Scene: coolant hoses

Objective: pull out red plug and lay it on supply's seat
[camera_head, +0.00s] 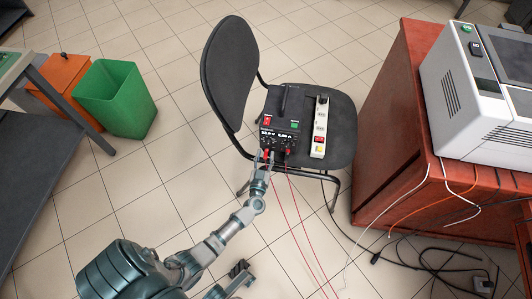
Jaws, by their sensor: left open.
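The black power supply (283,117) stands on the dark seat (342,128) of a chair, with lit displays and a red switch on its face. Red leads (291,193) run down from its lower front edge to the floor. The red plug (269,153) is small there and partly hidden by my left gripper (267,158). My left gripper is open, with its fingers at the plug; whether they touch it I cannot tell. What appears to be my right gripper (239,272) shows at the bottom, low and away from the chair; its opening is unclear.
A white power strip (320,127) lies on the seat right of the supply. A red cabinet (398,125) with a grey machine (480,92) stands at right. Black cables (430,265) lie on the floor. A green bin (115,98) stands left.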

